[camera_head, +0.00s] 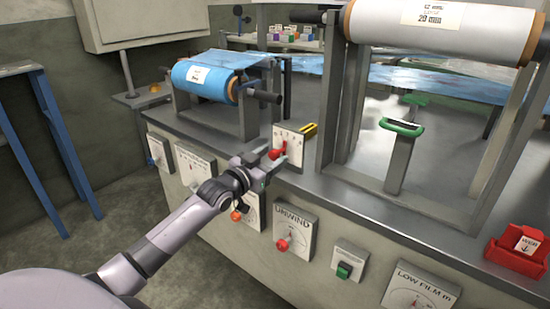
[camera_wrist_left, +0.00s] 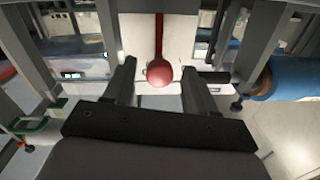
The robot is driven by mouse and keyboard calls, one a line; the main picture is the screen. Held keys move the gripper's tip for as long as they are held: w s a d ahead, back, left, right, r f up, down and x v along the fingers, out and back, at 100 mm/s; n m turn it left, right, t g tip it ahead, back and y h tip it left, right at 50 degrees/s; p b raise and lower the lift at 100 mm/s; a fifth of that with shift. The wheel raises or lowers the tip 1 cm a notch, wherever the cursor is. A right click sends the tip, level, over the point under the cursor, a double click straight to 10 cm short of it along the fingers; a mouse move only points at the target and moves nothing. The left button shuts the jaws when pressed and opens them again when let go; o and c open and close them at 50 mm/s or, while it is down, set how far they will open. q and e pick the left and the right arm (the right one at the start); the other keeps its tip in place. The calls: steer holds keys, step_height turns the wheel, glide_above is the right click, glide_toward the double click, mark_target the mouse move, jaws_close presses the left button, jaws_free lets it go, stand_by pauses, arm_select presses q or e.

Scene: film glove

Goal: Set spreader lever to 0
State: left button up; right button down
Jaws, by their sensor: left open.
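The spreader lever is most likely the red-knobbed lever (camera_head: 276,153) on a small upright panel (camera_head: 294,142) with a marked scale, at the machine's front edge. The scale is too small to read. My left gripper (camera_head: 268,166) is open just in front of the panel. In the left wrist view, the round red knob (camera_wrist_left: 160,72) and its red stem lie between the tips of the open fingers (camera_wrist_left: 160,82), with gaps on both sides. The knob is not gripped. My right gripper is in neither view.
A blue film roll (camera_head: 205,80) sits behind left, and a large white roll (camera_head: 440,22) on posts at right. Front-face panels include an UNWIND dial (camera_head: 294,233) with a red knob and a green switch (camera_head: 344,270). A red box (camera_head: 516,250) stands at far right.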

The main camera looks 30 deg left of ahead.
arm_select(q)
steer(key=shift+w, duration=1.1)
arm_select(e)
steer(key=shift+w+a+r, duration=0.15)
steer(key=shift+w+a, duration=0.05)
arm_select(q)
jaws_close()
steer(key=c, duration=1)
jaws_free()
steer(key=shift+c, duration=0.2)
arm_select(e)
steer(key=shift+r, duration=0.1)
